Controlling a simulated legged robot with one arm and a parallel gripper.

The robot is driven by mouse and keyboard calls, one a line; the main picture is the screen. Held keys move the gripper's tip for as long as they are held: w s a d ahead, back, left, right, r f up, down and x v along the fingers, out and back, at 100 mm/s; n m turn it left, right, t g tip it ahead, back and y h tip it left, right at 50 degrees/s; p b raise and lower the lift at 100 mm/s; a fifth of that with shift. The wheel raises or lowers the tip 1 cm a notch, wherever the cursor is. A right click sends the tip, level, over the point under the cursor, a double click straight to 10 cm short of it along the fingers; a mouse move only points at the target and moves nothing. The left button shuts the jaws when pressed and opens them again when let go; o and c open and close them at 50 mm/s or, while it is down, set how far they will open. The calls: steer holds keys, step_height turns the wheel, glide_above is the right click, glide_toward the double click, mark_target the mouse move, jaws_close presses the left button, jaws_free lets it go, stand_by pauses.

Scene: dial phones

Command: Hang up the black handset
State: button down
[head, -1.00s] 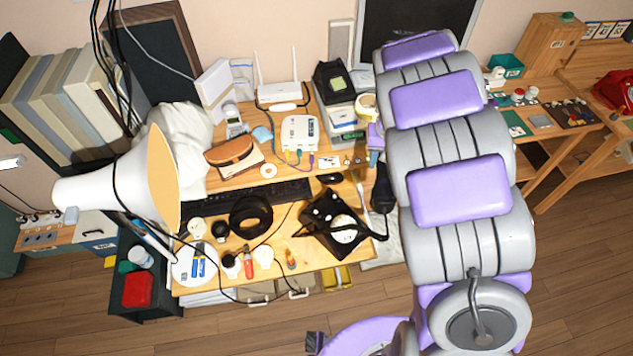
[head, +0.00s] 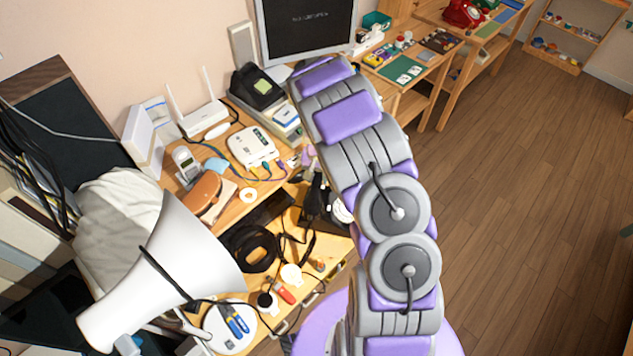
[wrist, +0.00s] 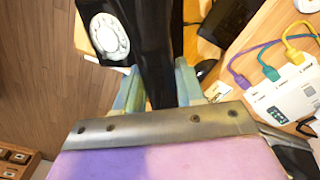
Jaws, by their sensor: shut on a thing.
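The black handset (wrist: 152,40) runs upright through the middle of the wrist view, between the two pale teal fingers of my gripper (wrist: 157,84), which is shut on it. Its far end is cut off by the top edge. A black dial phone with a white dial (wrist: 108,38) shows just left of the handset in the wrist view. In the head view the black phone (head: 319,206) is on the wooden desk, partly hidden behind my arm. My gripper and the handset cannot be made out clearly in the head view.
A white router (head: 250,146) with coloured cables stands on the raised shelf; it also shows in the wrist view (wrist: 290,98). A white lamp shade (head: 190,250) stands at the left. A black cable coil (head: 252,248) lies on the desk. Open wooden floor (head: 520,200) is at the right.

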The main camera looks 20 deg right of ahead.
steer(key=f, duration=0.2)
steer(key=f+m, duration=0.1)
steer(key=shift+s+a+f, duration=0.3)
steer(key=shift+s+f, duration=0.05)
steer(key=shift+a+f+b, duration=0.15)
steer(key=shift+f+b, duration=0.15)
steer(key=shift+f, duration=0.35)
steer(key=shift+d+f+b, duration=0.45)
steer(key=shift+d+f, duration=0.65)
steer(key=shift+d, duration=0.15)
steer(key=shift+d+f, duration=0.1)
steer(key=shift+f, duration=0.15)
steer(key=shift+a, duration=1.2)
steer(key=shift+s+d, duration=0.1)
steer(key=shift+d, duration=1)
steer(key=shift+a, duration=0.45)
steer(key=shift+d, duration=0.3)
